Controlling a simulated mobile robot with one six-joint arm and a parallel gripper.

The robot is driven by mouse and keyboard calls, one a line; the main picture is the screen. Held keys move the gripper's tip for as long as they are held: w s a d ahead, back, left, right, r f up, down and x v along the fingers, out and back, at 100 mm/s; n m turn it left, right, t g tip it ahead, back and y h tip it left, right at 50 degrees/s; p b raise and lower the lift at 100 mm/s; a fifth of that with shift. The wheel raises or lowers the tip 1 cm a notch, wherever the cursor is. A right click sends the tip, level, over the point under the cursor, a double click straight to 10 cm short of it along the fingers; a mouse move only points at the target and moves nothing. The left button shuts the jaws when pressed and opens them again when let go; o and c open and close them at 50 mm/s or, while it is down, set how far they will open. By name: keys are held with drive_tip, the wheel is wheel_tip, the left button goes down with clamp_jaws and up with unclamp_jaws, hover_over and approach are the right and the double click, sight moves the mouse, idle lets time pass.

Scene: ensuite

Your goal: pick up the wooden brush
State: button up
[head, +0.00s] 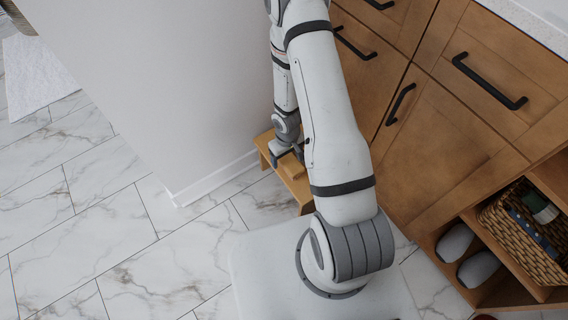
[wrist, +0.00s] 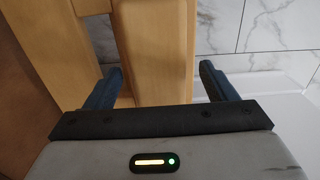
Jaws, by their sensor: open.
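My gripper (head: 287,155) is low over the stool in the head view.
A white wall (head: 160,90) stands close left of the stool. Wooden cabinets (head: 440,150) with black handles stand to the right. A wicker basket (head: 520,235) and grey slippers (head: 467,258) sit on the lower shelves.

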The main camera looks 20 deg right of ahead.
sight(287, 157)
drive_tip(key=shift+f, duration=0.65)
drive_tip(key=shift+r, duration=0.1)
drive_tip(key=shift+c, duration=0.5)
drive_tip(key=c, duration=1.1)
wheel_tip(287, 157, up, 10)
drive_tip(key=p, duration=0.9)
drive_tip(key=shift+p, duration=0.35)
